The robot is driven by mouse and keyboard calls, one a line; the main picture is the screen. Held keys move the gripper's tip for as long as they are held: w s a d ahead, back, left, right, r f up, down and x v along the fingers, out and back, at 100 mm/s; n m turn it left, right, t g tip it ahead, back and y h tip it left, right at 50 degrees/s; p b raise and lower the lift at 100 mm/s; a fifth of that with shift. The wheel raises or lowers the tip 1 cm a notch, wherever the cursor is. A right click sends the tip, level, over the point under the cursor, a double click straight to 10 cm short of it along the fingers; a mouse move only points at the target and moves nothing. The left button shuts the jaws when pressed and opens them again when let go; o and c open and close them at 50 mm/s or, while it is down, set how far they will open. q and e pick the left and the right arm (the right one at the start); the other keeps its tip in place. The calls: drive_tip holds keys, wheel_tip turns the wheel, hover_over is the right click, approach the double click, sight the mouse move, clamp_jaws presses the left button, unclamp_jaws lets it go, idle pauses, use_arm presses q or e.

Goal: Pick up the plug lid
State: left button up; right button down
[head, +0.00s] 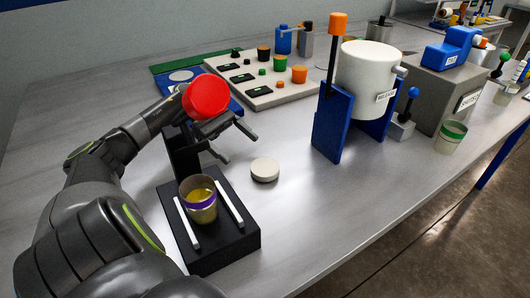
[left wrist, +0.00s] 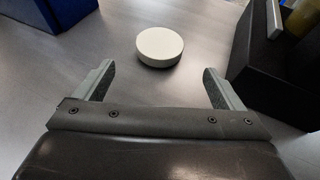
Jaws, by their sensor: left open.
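The plug lid is a small off-white round disc (head: 265,170) lying flat on the grey metal bench, right of the black stand. In the left wrist view the disc (left wrist: 160,46) lies beyond the fingertips, roughly centred between them. My left gripper (head: 238,145) is open and empty, above the bench and up-left of the disc in the head view. Its two fingers (left wrist: 157,80) are spread wide in the left wrist view, apart from the disc. My right gripper is not in view.
A black stand (head: 240,245) with a yellow-filled cup (head: 199,200) is close left of the disc. A blue frame (head: 332,125) holds a white pot (head: 367,70) at the right. A panel with coloured knobs (head: 262,97) stands behind. Bench in front of the disc is clear.

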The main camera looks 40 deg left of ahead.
sight(260, 164)
use_arm(q)
drive_tip(key=x, duration=0.3)
drive_tip(key=shift+p, duration=0.3)
drive_tip(key=shift+d, duration=0.25)
drive_tip(key=p+x, duration=0.2)
drive_tip(key=x, duration=0.2)
drive_tip(key=shift+w+d, duration=0.1)
drive_tip(key=shift+d, duration=0.3)
drive_tip(key=shift+f, duration=0.15)
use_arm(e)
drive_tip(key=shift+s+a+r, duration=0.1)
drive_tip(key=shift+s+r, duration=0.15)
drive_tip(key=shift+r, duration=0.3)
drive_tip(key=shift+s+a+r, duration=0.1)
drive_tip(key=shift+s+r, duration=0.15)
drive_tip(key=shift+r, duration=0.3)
use_arm(q)
drive_tip(key=shift+c, duration=0.3)
drive_tip(key=c, duration=1)
